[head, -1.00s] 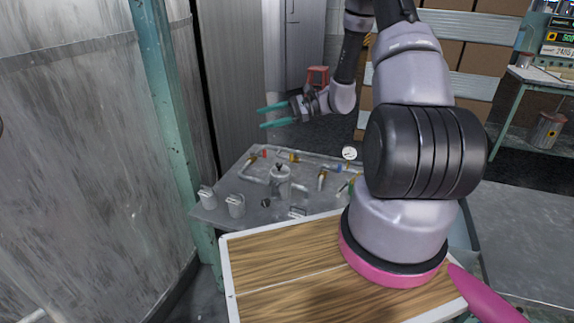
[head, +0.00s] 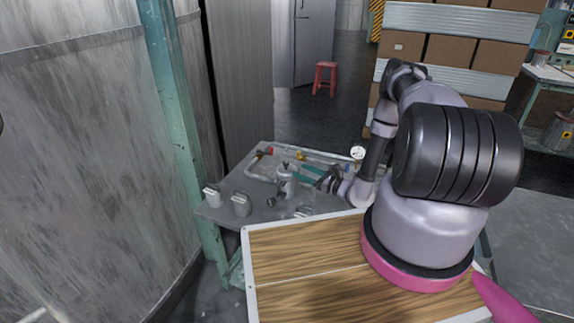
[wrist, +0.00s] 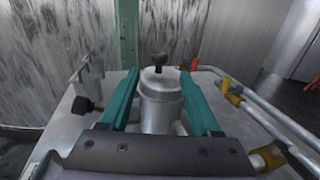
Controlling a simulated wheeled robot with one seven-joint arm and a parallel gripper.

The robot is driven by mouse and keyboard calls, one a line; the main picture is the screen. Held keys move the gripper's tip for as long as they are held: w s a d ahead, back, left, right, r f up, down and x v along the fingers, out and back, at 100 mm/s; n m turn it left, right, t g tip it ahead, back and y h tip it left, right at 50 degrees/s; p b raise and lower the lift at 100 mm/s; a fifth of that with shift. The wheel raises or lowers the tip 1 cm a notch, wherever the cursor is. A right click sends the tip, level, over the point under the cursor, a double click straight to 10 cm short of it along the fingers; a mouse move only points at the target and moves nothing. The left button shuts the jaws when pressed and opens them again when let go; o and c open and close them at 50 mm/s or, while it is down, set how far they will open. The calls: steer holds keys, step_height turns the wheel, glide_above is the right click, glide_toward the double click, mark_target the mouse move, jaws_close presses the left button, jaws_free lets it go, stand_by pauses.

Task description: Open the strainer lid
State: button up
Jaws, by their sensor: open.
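The strainer (head: 286,186) is a grey metal cylinder on the metal table, in line with the pipes. Its lid (wrist: 158,78) has a dark knob (wrist: 160,59) on top and looks closed. My gripper (head: 302,174) has two teal fingers and is just right of the strainer in the head view. In the wrist view my gripper (wrist: 160,88) is open, with one finger on each side of the strainer's upper body and lid. I cannot tell whether either finger touches it.
Pipes with brass fittings (wrist: 235,92) and a red handle (head: 269,151) run beside the strainer. A pressure gauge (head: 357,153) stands at the right. A teal post (head: 172,110) rises at left.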

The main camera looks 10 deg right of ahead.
mark_target(286, 162)
steer(key=x, duration=0.8)
steer(key=shift+w+a, duration=0.2)
steer(key=shift+a, duration=0.05)
jaws_close()
stand_by(1.0)
